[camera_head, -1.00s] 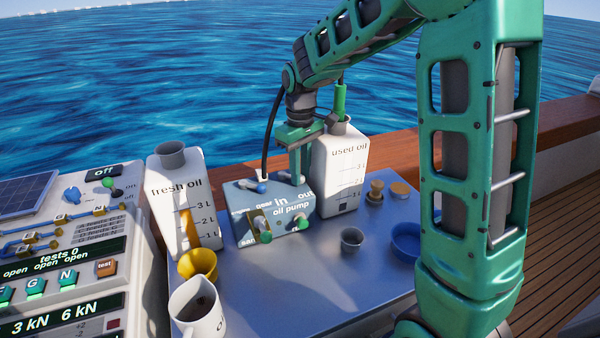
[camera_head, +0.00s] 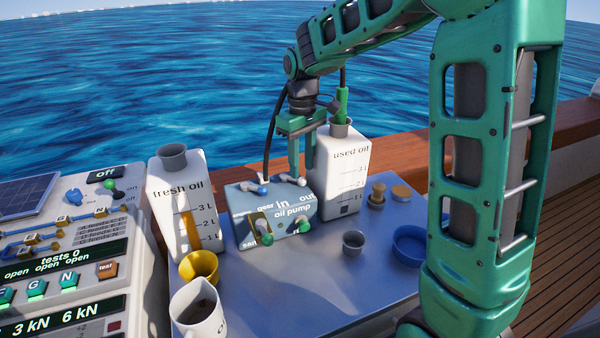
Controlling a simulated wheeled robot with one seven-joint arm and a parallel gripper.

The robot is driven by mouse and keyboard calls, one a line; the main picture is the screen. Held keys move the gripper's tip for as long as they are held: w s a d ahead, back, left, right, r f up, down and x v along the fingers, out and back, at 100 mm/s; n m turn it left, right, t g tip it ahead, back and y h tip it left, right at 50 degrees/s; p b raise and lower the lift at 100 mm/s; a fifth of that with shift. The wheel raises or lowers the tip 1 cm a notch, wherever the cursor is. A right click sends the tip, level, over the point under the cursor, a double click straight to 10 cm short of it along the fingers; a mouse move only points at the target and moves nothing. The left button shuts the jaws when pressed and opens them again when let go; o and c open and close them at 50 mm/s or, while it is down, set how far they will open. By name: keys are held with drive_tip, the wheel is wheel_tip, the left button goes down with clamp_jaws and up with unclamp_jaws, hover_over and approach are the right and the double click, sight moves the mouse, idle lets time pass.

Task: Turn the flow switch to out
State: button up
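The oil pump (camera_head: 276,226) is a grey-blue box with the words "in" and "out" on its top edge. Whether a fingertip touches the lever is unclear.
The used oil canister (camera_head: 346,172) stands close right of my gripper. The fresh oil canister (camera_head: 184,205) stands left of the pump. A blue knob (camera_head: 262,190) and two green-knobbed switches (camera_head: 267,239) are on the pump.

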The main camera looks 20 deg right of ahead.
drive_tip(key=shift+w+d+r, duration=0.1)
drive_tip(key=shift+r, duration=2.2)
